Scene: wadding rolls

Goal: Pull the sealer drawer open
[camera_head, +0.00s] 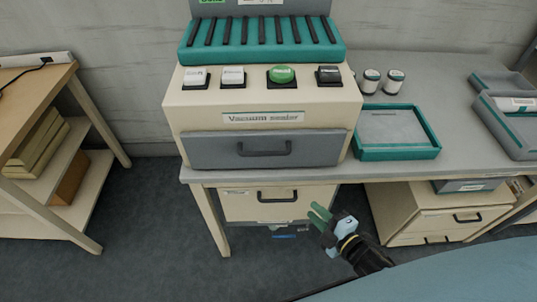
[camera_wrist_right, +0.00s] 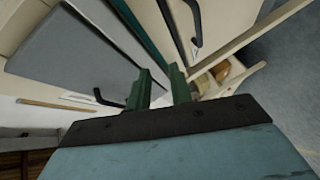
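The vacuum sealer (camera_head: 263,107) is a beige machine on the grey table, with a labelled front. Its grey drawer (camera_head: 225,152) is flush in the front below the label, with a black bar handle (camera_head: 264,150). My right gripper (camera_head: 318,214), with green fingers, is below and to the right of that handle, under the table-top edge and apart from the handle. In the right wrist view its two fingers (camera_wrist_right: 160,82) stand apart with nothing between them. A black handle (camera_wrist_right: 194,22) shows beyond them there; I cannot tell whose it is. My left gripper is not in view.
A beige under-table drawer (camera_head: 275,206) with a black handle is just left of my right gripper. A beige cabinet (camera_head: 420,215) stands to the right. A teal-rimmed tray (camera_head: 397,153) and two small rolls (camera_head: 370,80) are on the table right of the sealer.

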